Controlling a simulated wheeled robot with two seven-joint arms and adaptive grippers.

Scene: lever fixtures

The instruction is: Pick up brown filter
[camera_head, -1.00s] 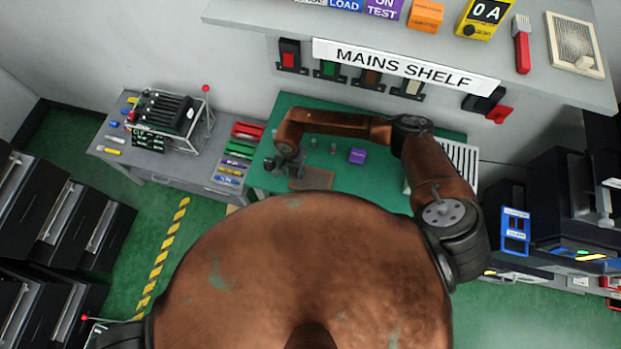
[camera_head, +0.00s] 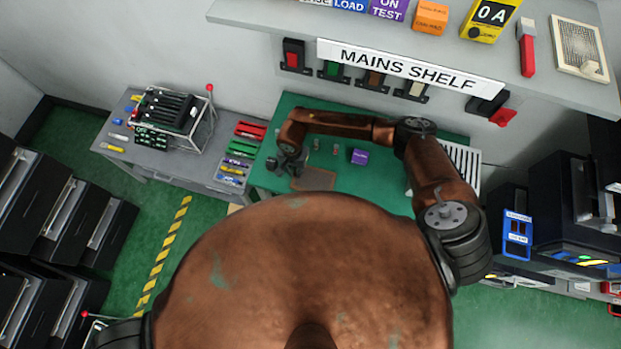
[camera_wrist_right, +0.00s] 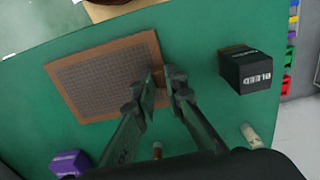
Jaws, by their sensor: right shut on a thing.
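The brown filter, a flat grey mesh panel with a brown frame, lies on the green bench top (camera_head: 395,155). It shows in the head view (camera_head: 314,179) and large in the right wrist view (camera_wrist_right: 100,80). My right gripper (camera_head: 292,168) is at the filter's left edge in the head view. In the wrist view my right gripper (camera_wrist_right: 163,76) has its fingers closed on the filter's right edge. The filter looks flat on or very near the bench; any gap is too small to tell. My left gripper is out of view.
A black box (camera_wrist_right: 248,70) with white lettering stands close beside the gripper. A purple block (camera_head: 360,156) and small cylinders (camera_wrist_right: 251,137) are on the bench. The mains shelf (camera_head: 408,64) overhangs the back. A grey side table (camera_head: 120,160) with a rack is at left.

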